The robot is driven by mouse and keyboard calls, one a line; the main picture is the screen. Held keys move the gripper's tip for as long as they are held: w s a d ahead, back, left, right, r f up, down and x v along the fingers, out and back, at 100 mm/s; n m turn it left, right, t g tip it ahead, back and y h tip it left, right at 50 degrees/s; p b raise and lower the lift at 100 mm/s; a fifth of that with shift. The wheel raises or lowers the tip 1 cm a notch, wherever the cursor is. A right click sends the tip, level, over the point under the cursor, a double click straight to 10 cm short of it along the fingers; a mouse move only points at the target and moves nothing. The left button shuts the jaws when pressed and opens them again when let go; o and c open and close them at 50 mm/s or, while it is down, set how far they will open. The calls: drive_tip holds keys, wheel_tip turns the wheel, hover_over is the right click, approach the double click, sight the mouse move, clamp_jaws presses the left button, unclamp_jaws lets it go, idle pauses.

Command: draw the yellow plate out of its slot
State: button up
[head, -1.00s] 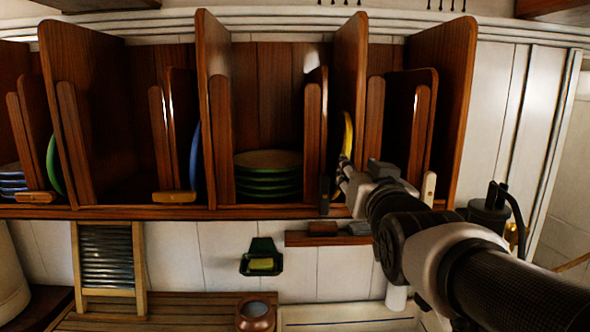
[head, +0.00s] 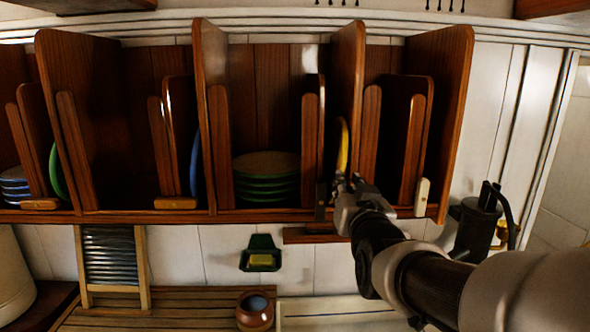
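The yellow plate (head: 342,146) stands on edge in a narrow slot of the wooden rack, between upright wooden dividers right of the stacked green plates. Only its edge shows as a thin yellow strip. My gripper (head: 345,182) is at the front of that slot, at the plate's lower edge. The gripper's fingers are small and partly hidden by its own body, so I cannot tell whether they are open or closed on the plate.
The wooden rack (head: 440,115) has tall partitions on both sides of the slot. A stack of green plates (head: 266,180) lies to the left. A blue plate (head: 195,163) stands further left. Below are a soap holder (head: 261,254), a copper pot (head: 255,311) and a washboard (head: 112,262). A dark pump-like fixture (head: 480,215) stands at right.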

drive_tip(key=p, duration=0.2)
approach(335, 160)
drive_tip(key=w, duration=0.1)
drive_tip(key=w+f, duration=0.1)
drive_tip(key=w, duration=0.1)
drive_tip(key=shift+w+d+f, duration=0.15)
drive_tip(key=shift+d, duration=0.05)
drive_tip(key=shift+c, duration=0.4)
clamp_jaws()
drive_tip(key=shift+r, duration=0.2)
